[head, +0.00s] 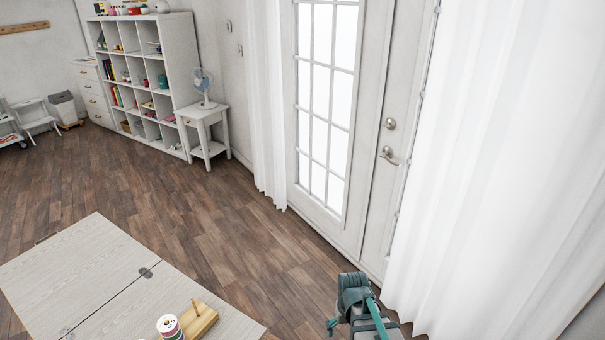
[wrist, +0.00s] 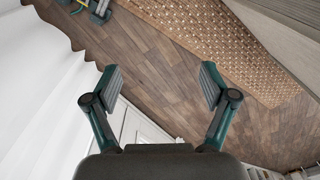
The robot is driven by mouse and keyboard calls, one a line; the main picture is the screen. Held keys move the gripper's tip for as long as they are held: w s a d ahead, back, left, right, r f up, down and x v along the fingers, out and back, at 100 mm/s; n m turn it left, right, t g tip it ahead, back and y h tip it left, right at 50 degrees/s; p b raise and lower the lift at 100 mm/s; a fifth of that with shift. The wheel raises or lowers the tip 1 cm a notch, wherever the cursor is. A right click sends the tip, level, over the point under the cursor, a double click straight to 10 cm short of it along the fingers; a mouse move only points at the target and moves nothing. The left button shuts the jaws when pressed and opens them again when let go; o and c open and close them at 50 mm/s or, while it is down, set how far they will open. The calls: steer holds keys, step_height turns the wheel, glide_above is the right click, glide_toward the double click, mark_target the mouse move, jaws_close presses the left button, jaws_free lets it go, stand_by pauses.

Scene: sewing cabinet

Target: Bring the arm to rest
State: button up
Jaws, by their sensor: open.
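My gripper (wrist: 161,82) shows in the wrist view with its two dark teal fingers spread wide apart. Nothing is between the fingers; behind the gap is brown wood floor, some way off. In the head view, a teal and grey part of my arm (head: 357,300) shows at the bottom, right of centre, in front of the door and beside the white curtain. Whether the fingers are in that view I cannot tell. My gripper touches nothing that I can see.
A pale wooden table (head: 85,265) stands at the lower left, with a thread spool (head: 169,327) and a wooden spool stand (head: 200,318) on it. A white curtain (head: 480,160) hangs close to my arm. The wood floor (head: 190,225) is clear. A woven rug (wrist: 215,45) shows in the wrist view.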

steer(key=s+d+f+g, duration=0.1)
steer(key=s+f+g, duration=0.1)
steer(key=s+f, duration=0.4)
steer(key=s+d+f+g, duration=0.1)
steer(key=s+f, duration=0.6)
steer(key=s, duration=0.8)
steer(key=s+d+f+m+g, duration=0.1)
steer(key=s+d+f+g, duration=0.1)
steer(key=s+f, duration=0.5)
steer(key=s+g, duration=0.1)
steer(key=s, duration=0.2)
steer(key=shift+s+g, duration=0.35)
steer(key=shift+g, duration=0.05)
